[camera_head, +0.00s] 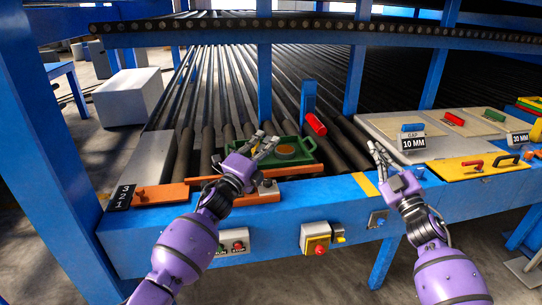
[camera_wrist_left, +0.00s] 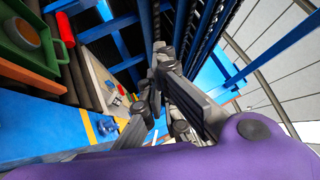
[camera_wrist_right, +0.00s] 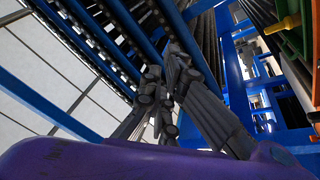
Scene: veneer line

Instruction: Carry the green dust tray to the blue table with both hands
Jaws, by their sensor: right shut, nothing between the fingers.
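The green dust tray (camera_head: 312,160) sits on the rollers behind the blue front beam, with a round orange-brown thing in it. It also shows at the upper left of the left wrist view (camera_wrist_left: 18,48). My left gripper (camera_head: 268,140) is in front of the tray's left part and hides some of it. Its fingers look a little apart, with nothing seen between them. I cannot tell whether it touches the tray. My right gripper (camera_head: 375,145) is shut and empty, right of the tray and apart from it. A blue table (camera_head: 66,72) shows at the far left.
An orange bar (camera_head: 255,194) lies along the beam before the tray. A red block (camera_head: 316,124) is just behind it. The grey panel with the gap sign (camera_head: 413,141) and a yellow plate (camera_head: 460,170) are at right. A blue post (camera_head: 265,85) rises behind the tray.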

